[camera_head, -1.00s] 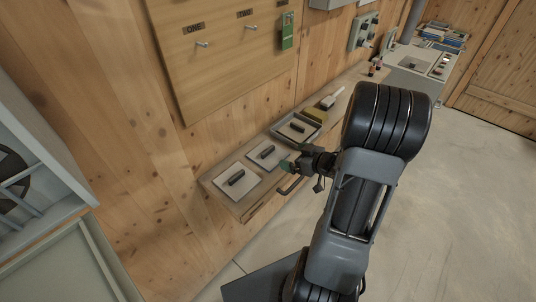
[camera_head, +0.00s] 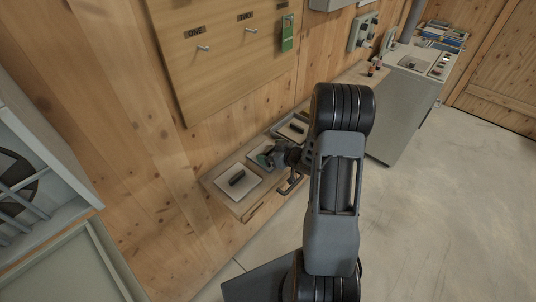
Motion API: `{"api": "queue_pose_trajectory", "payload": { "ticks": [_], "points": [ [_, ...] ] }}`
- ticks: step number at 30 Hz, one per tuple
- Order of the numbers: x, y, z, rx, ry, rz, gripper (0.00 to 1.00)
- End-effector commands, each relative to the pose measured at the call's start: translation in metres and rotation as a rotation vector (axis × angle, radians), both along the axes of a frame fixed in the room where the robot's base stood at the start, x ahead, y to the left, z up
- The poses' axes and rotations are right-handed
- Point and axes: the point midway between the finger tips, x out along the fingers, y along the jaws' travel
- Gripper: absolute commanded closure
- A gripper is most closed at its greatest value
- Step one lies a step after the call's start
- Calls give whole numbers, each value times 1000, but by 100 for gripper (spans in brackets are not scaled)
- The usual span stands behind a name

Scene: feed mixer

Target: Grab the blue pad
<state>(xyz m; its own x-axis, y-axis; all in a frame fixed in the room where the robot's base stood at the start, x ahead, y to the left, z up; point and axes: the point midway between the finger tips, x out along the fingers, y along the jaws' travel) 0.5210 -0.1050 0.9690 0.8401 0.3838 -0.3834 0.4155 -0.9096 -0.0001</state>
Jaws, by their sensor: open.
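I cannot make out a plainly blue pad on the wall shelf. Its pads look pale grey with dark handles. The left pad (camera_head: 226,190) lies flat at the near end of the shelf. The middle pad (camera_head: 253,167) is partly hidden by my gripper (camera_head: 265,158). My gripper is open, with its greenish fingertips over or at the middle pad's handle area; I cannot tell whether they touch it. A third dark-handled block (camera_head: 296,128) sits in a shallow grey tray (camera_head: 277,133) farther along, partly behind my arm.
The narrow wooden shelf (camera_head: 214,182) runs along the plank wall below a pegboard (camera_head: 225,60) with a green tag (camera_head: 287,32). A grey control cabinet (camera_head: 405,95) stands at the back right, near a stack with blue items (camera_head: 443,39). The floor at right is clear.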

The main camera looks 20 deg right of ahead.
Motion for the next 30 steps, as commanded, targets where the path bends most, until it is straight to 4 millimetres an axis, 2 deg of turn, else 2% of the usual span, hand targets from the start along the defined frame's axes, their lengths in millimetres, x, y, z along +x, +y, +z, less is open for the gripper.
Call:
{"api": "queue_pose_trajectory", "payload": {
  "ticks": [7,23,30],
  "points": [
    [1,0,0,0,-1,-1,0],
    [1,0,0,0,-1,0,49],
    [1,0,0,0,-1,0,50]
  ]
}}
